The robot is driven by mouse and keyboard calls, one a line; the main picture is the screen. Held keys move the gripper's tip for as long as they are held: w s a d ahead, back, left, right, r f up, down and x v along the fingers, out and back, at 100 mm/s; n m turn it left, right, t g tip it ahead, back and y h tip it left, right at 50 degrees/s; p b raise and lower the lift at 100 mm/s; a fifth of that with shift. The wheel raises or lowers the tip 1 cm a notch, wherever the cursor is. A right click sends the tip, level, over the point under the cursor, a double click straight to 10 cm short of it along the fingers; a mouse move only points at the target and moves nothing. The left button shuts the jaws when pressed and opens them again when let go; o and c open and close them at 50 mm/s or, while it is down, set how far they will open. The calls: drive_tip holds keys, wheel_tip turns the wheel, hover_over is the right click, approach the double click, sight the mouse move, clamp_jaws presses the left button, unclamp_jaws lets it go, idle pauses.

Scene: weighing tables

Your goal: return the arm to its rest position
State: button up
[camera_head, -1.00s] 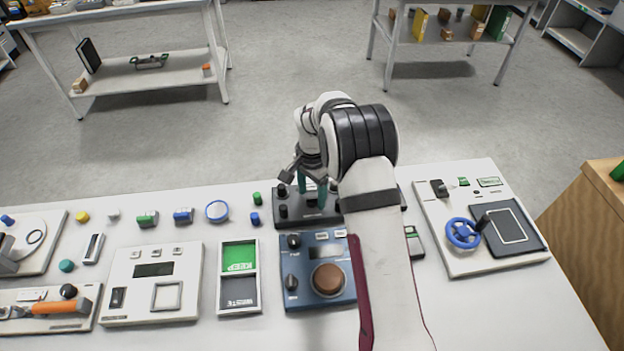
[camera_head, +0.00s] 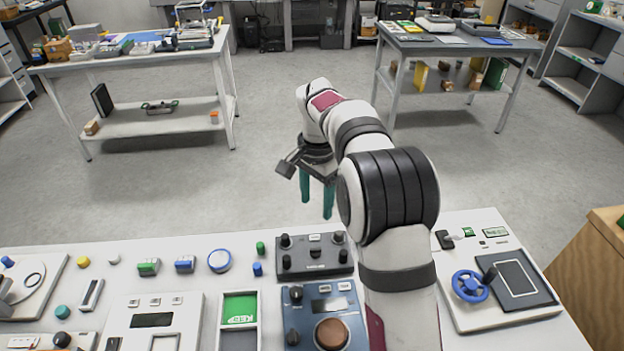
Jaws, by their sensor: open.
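My gripper (camera_head: 317,196) hangs at the end of my arm, beyond the far edge of the near table, with its two teal fingers pointing down. The fingers are apart and nothing is between them. Below and nearer stands a dark box with knobs (camera_head: 301,262) on the white table (camera_head: 200,262); the gripper appears clear of it. My arm reaches up from the lower right of the picture and hides part of the table's right half.
A panel with a blue wheel (camera_head: 537,298) is at right. Two tables stand farther back, left (camera_head: 150,62) and right (camera_head: 425,45). Floor between is clear.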

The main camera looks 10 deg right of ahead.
drive_tip(key=s+r+n+y, duration=0.1)
drive_tip(key=s+r, duration=0.2)
drive_tip(key=s, duration=0.7)
drive_tip(key=s+r+n, duration=0.2)
drive_tip(key=s+r, duration=0.2)
drive_tip(key=s, duration=0.6)
drive_tip(key=s+f+n, duration=0.1)
drive_tip(key=s+f, duration=0.1)
drive_tip(key=s, duration=0.5)
drive_tip(key=s+f, duration=0.2)
drive_tip(key=s, duration=0.6)
drive_tip(key=shift+s+a+f+n+y, duration=0.2)
drive_tip(key=shift+f+n+y, duration=0.1)
drive_tip(key=shift+n+y, duration=0.1)
